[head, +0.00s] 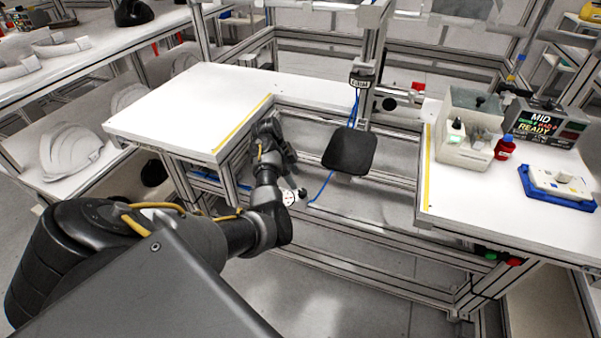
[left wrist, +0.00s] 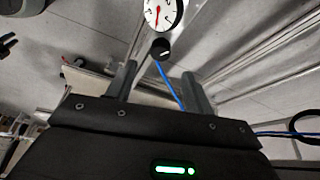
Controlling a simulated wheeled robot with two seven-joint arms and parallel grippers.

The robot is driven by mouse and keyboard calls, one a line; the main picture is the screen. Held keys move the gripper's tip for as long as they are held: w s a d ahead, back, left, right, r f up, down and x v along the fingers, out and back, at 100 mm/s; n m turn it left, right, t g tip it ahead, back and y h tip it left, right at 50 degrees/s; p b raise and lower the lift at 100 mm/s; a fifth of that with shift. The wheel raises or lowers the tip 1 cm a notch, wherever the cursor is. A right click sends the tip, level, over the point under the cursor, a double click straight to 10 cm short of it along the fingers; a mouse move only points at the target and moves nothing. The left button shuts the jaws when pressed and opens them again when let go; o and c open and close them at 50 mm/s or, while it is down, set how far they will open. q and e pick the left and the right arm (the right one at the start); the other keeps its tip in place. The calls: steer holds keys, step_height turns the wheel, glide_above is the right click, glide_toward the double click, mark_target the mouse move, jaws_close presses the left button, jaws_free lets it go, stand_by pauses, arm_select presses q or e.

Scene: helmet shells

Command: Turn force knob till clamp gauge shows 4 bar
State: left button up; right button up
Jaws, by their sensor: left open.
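The clamp gauge (head: 289,197) is a small round white dial below the gap between the white worktops, beside my left forearm in the head view. In the left wrist view the dial (left wrist: 160,12) is cut by the top edge; a red needle shows, but I cannot read its value. The black force knob (head: 302,193) sits close beside the dial; in the left wrist view the knob (left wrist: 161,48) has a pale mark. My left gripper (head: 277,143) is open; in the left wrist view its fingers (left wrist: 159,82) are apart and empty, with the knob beyond them.
A blue hose (left wrist: 170,84) runs down from near the knob. A black pad (head: 349,151) stands in the gap. The right worktop (head: 470,205) carries a bin (head: 462,150), a red bottle (head: 504,148), a blue tray (head: 530,190) and a display reading MID and READY (head: 541,124).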

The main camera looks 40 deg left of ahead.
mark_target(302, 191)
arm_select(q)
steer(key=x, duration=0.5)
steer(key=shift+d+f+b, duration=0.15)
steer(key=shift+f+b, duration=0.25)
steer(key=shift+w+d+f, duration=0.15)
steer(key=shift+w+f, duration=0.05)
steer(key=shift+f, duration=0.3)
arm_select(e)
steer(key=shift+w+a+r, duration=0.3)
steer(key=shift+w+r, duration=0.3)
steer(key=shift+w+a+r, duration=0.3)
steer(key=shift+w+r, duration=0.25)
steer(key=shift+r, duration=0.05)
